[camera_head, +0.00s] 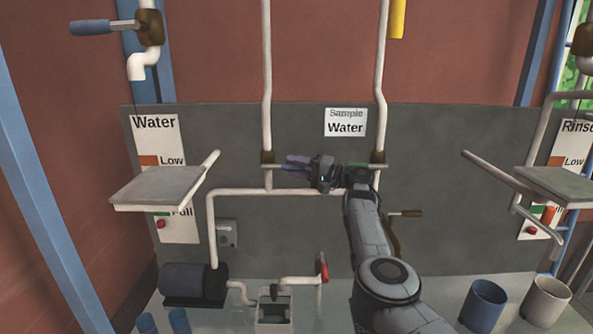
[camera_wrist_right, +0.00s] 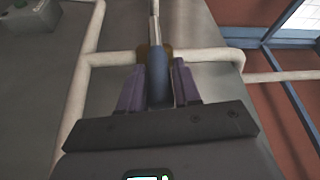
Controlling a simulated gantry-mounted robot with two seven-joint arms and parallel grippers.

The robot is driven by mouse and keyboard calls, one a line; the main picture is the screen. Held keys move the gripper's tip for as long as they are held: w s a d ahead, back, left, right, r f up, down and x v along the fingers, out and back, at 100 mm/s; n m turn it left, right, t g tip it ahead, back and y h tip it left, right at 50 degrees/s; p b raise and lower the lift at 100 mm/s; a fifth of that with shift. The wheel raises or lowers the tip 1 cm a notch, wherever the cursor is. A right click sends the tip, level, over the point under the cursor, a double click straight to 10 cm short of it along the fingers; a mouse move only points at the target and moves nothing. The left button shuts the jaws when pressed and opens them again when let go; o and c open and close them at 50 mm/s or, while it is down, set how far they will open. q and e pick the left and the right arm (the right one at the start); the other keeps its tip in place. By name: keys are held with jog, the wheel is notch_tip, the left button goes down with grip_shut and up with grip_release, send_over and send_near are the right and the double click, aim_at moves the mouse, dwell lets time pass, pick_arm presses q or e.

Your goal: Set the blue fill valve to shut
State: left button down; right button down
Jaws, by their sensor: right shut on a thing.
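My left gripper is not in view.
A green-handled valve (camera_head: 378,166) sits on the right pipe, close behind my right wrist. Another blue handle (camera_head: 90,27) is at upper left. Grey shelves (camera_head: 160,187) (camera_head: 560,184) stick out on both sides.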

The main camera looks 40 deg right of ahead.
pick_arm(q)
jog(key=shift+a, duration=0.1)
pick_arm(e)
jog(key=shift+a, duration=0.1)
jog(key=c, duration=0.8)
grip_release()
jog(key=shift+f, duration=0.1)
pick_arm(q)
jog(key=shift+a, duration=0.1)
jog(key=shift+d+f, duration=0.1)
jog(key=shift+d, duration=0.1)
pick_arm(e)
jog(key=shift+s, duration=0.15)
